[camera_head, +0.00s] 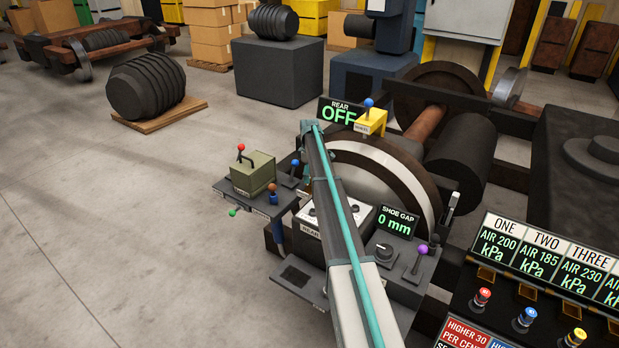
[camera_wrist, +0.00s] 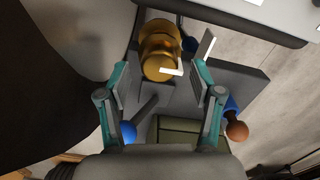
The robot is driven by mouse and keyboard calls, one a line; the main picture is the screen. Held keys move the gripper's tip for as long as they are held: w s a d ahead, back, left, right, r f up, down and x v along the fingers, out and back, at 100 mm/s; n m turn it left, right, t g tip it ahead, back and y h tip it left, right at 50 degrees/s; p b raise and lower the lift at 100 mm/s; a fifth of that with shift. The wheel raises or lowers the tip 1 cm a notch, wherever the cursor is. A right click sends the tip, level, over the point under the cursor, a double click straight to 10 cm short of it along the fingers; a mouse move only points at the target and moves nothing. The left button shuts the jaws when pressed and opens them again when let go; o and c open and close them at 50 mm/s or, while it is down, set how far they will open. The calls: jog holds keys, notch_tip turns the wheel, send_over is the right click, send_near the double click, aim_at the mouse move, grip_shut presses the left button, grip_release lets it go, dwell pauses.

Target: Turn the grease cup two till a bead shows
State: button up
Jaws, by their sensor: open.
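A brass, rounded cup-like part (camera_wrist: 160,52) shows at the upper middle of the wrist view, probably a grease cup; I read no number on it. My gripper (camera_wrist: 167,78) is open, one finger on the left and one on the right of the brass part. I cannot tell whether the fingers reach around it or stop short, and I see no contact. White angled marks lie across its right side. I cannot make out a bead of grease. In the head view my arm covers this area, and neither gripper fingers nor brass cup can be picked out.
A blue knob (camera_wrist: 127,131) and an orange-brown knob (camera_wrist: 237,131) sit close to my fingers. In the head view, a green box with a red-knobbed lever (camera_head: 252,172), a purple-knobbed lever (camera_head: 420,250) and a large wheel (camera_head: 385,175) crowd my arm. Open floor lies left.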

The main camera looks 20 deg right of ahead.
jog(key=shift+f, duration=1.05)
jog(key=c, duration=1.1)
jog(key=shift+c, duration=0.2)
jog(key=shift+m, duration=0.3)
